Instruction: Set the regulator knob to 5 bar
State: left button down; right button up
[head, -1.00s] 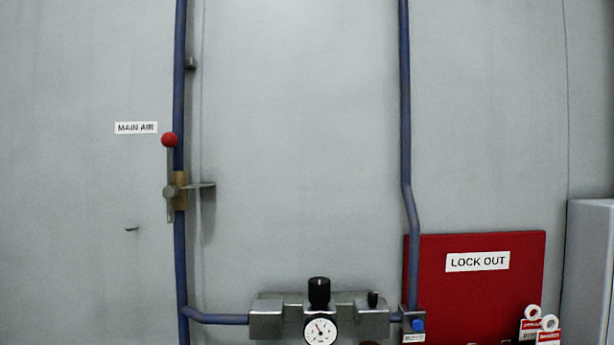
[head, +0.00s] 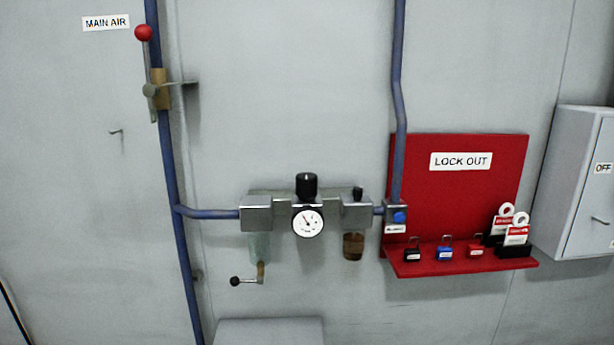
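The regulator knob (head: 306,186) is a black upright cylinder with a pale mark on its front. It sits on top of the grey air unit (head: 257,214) mounted on the wall. A round white pressure gauge (head: 307,222) is on the unit's front just below the knob. Its needle appears to point to the upper left, but the numbers are too small to read. Neither of my grippers is in the head view.
A blue pipe (head: 182,270) with a red-knobbed main air valve (head: 144,33) runs at the left. A small black-knobbed lever (head: 236,281) sticks out below the unit. A red lockout board (head: 455,205) with padlocks and tags and a grey cabinet (head: 575,185) are at the right.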

aim_at(306, 183)
jog(key=l+u, duration=0.2)
jog(key=u, duration=0.15)
jog(key=l+u, duration=0.2)
jog(key=u, duration=0.15)
jog(key=l+u, duration=0.35)
jog(key=i+j, duration=0.05)
jog(key=j, duration=0.05)
